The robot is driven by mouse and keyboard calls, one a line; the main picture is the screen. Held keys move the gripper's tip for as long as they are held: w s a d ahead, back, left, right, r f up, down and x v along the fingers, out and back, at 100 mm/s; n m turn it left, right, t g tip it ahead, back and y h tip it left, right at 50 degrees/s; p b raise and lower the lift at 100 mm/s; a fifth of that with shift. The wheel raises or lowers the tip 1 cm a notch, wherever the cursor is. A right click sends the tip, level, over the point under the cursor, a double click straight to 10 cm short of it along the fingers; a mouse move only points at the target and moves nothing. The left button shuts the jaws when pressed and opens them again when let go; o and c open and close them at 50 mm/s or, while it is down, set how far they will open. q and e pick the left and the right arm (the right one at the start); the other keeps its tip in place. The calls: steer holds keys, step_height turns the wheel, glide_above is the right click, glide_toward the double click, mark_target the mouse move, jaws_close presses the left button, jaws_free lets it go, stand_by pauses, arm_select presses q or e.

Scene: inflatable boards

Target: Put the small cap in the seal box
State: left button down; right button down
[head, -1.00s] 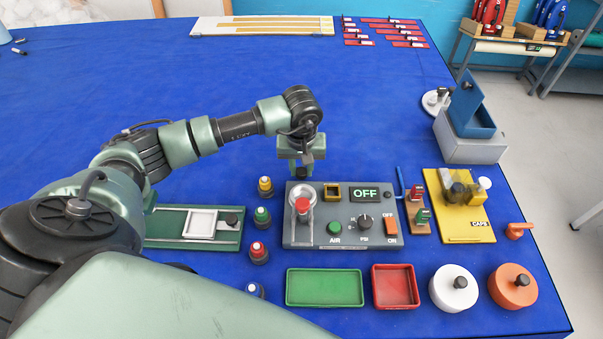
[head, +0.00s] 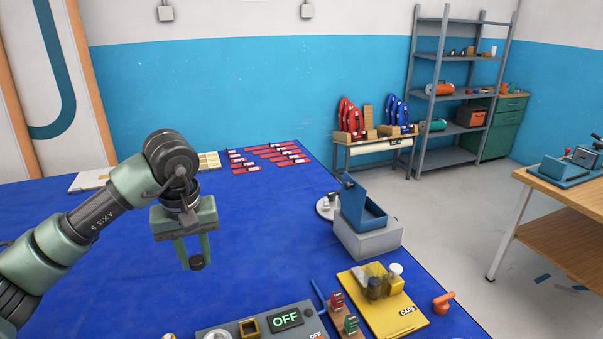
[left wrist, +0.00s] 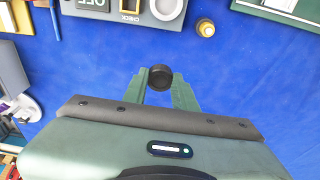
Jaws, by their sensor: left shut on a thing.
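My left gripper (head: 196,250) points down above the blue table and is shut on a small black round cap (head: 196,264). The cap also shows between the fingertips in the left wrist view (left wrist: 160,77), clear of the table. The inside of the box is mostly hidden. My right gripper is not in view.
A yellow board marked CAPS (head: 404,322) lies in front of the box. A grey control panel showing OFF (head: 250,325) stands at the bottom. A white disc (head: 326,207) is left of the box. The blue table between gripper and box is mostly clear.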

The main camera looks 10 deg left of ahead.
arm_select(q)
steer(key=s+d+f+m+h, duration=0.1)
steer(key=s+d+f+m, duration=0.2)
steer(key=s+d+m, duration=0.3)
steer(key=s+d, duration=0.4)
steer(key=d, duration=0.1)
steer(key=shift+s+d+f, duration=0.15)
steer(key=shift+s+f, duration=0.05)
